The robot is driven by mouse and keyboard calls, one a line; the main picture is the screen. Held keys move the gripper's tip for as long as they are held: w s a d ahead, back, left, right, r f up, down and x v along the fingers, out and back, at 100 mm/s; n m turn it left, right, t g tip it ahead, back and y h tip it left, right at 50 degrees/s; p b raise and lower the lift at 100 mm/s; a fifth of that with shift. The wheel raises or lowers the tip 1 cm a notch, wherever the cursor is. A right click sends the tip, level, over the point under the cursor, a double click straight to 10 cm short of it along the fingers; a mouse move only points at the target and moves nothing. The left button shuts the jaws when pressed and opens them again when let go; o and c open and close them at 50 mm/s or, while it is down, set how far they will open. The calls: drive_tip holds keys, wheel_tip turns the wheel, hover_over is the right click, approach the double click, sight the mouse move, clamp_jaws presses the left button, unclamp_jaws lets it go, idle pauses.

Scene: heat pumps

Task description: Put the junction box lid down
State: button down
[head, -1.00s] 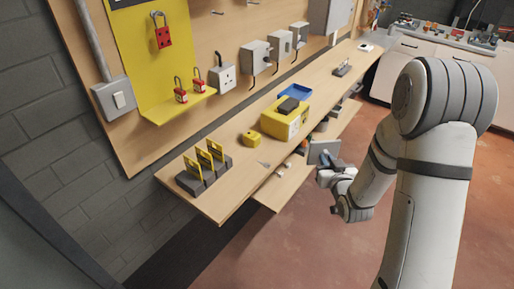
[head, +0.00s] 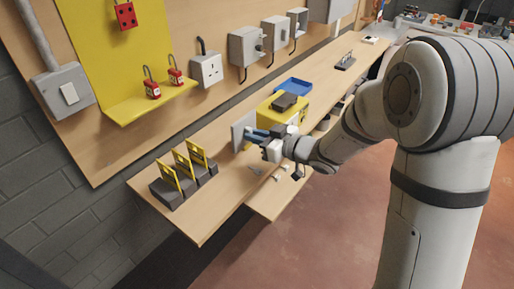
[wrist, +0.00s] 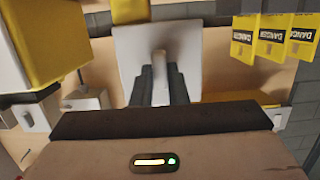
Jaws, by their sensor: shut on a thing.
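The junction box lid (head: 240,132) is a light grey square plate. In the head view it stands about upright over the workbench (head: 228,174), left of the yellow box. My gripper (head: 260,134) is shut on the lid from its right side. In the wrist view the lid (wrist: 190,42) is centred ahead, and the gripper fingers (wrist: 160,84) close on a narrow part in its middle. I cannot tell whether the lid's lower edge touches the bench.
A yellow box (head: 284,116) with a dark item (head: 284,102) on top is close right of the lid. A blue tray (head: 293,86) is behind it. A dark rack with yellow danger tags (head: 180,182) stands left. Between rack and lid the bench is mostly clear. Wall boxes (head: 247,48) hang above.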

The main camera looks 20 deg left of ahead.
sight(246, 144)
drive_tip(key=shift+d+f, duration=0.1)
drive_tip(key=shift+f, duration=1.9)
